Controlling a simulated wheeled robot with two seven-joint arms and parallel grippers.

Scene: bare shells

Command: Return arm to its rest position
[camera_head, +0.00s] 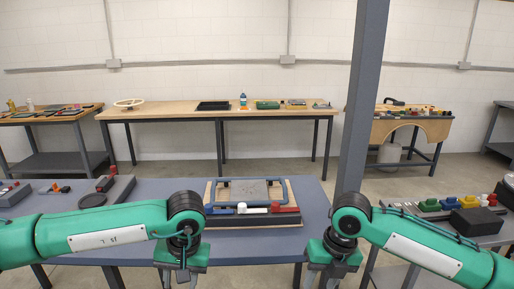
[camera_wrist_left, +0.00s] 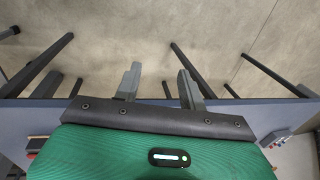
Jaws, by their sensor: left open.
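My left arm comes in from the left, green, with its black wrist bent down. My left gripper (camera_head: 180,278) hangs near the front edge of the blue-grey table (camera_head: 235,246). In the left wrist view its two grey fingers (camera_wrist_left: 160,88) stand apart with nothing between them, over the floor past the table edge. My right arm comes in from the right, and its gripper (camera_head: 322,277) hangs down at the table's front right corner. The bottom of the picture cuts off its fingertips, so its opening is unclear.
A board with a blue-framed panel (camera_head: 252,189) and blue, white and red parts sits on the table between my arms. A dark grey block with a red part (camera_head: 107,190) lies at the left. A grey post (camera_head: 361,100) rises behind my right arm. A side table (camera_head: 455,220) holds coloured blocks.

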